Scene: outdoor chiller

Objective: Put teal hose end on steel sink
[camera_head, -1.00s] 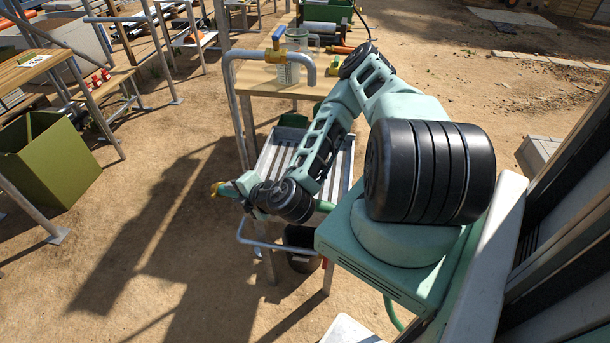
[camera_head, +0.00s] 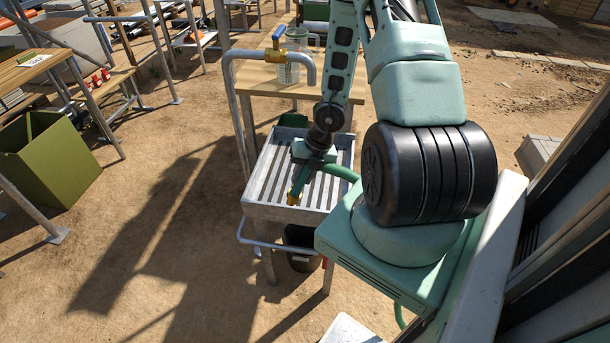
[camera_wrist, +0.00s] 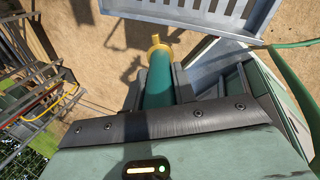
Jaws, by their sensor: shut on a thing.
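The teal hose end (camera_wrist: 158,82) with its yellow-brass tip (camera_wrist: 159,45) is between the two fingers of my gripper (camera_wrist: 158,88) in the wrist view. In the head view my gripper (camera_head: 303,178) holds it over the front part of the steel sink (camera_head: 268,214), with the brass tip (camera_head: 293,198) pointing down and toward the front. The sink is a shallow slatted metal tray on legs. I cannot tell whether the hose end touches the slats. The teal hose (camera_head: 343,172) trails from the gripper to the right.
A grey pipe with a blue-handled tap (camera_head: 278,42) arches over the back of the sink. A clear jar (camera_head: 291,65) stands on the wooden table behind. A black bucket (camera_head: 302,250) is below the sink. A green box (camera_head: 50,165) stands far left.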

